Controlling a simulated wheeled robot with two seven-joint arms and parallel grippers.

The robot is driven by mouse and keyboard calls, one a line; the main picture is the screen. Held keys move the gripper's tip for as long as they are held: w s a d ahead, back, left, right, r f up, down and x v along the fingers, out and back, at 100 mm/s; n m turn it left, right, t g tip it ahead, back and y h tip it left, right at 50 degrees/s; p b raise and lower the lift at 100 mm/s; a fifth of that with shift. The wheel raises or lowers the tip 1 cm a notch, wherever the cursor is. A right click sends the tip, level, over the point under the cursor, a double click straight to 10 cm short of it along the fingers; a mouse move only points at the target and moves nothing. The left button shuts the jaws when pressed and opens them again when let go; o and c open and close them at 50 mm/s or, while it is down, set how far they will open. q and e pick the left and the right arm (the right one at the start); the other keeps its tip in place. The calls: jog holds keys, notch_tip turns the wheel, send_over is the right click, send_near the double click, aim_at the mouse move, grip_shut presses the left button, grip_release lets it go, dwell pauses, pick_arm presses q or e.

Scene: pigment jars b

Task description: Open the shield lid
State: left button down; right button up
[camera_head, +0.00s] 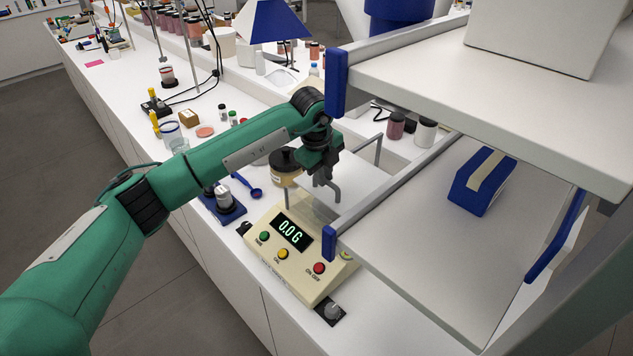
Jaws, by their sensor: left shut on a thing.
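The cream balance (290,254) stands on the white bench, with a lit "0.0 G" display and green, yellow and red buttons. A pale, partly see-through shield with a flat lid (362,182) shows above its rear part, with thin grey posts at its sides. My left arm reaches in from the left. My left gripper (326,182) points down over the shield and is shut on the lid, at what looks like its handle. The gripper hides most of that grip, and I cannot tell whether the lid is raised. My right gripper is not in view.
A dark-lidded jar (286,167) stands behind the balance. A blue spoon (247,186) and a blue stand (222,207) are to its left. Shelves with a blue-ended edge (336,82) rise close on the right, with a blue box (481,184) on the lower one.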

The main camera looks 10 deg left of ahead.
pick_arm(q)
jog(key=b, duration=0.5)
send_near(365, 166)
jog(key=f, duration=0.1)
jog(key=s+f, duration=0.1)
jog(key=a+f, duration=0.1)
jog(key=shift+s+a+f, duration=0.1)
jog(key=shift+s, duration=0.25)
jog(key=shift+w+d+b, duration=0.2)
jog(key=shift+w+d, duration=0.35)
jog(key=shift+w, duration=0.3)
jog(key=shift+w+d+b, duration=0.2)
jog(key=shift+w+d, duration=0.3)
jog(key=shift+w, duration=0.35)
jog(key=c, duration=1.5)
grip_release()
jog(key=shift+o, duration=0.2)
jog(key=shift+r+b, duration=0.3)
jog(key=shift+r, duration=0.2)
notch_tip(365, 166, up, 13)
jog(key=s+a+b, duration=0.1)
jog(key=s+b, duration=0.1)
jog(key=b, duration=0.1)
jog(key=shift+s+a+f, duration=0.15)
jog(key=shift+a+f, duration=0.05)
jog(key=shift+a, duration=0.05)
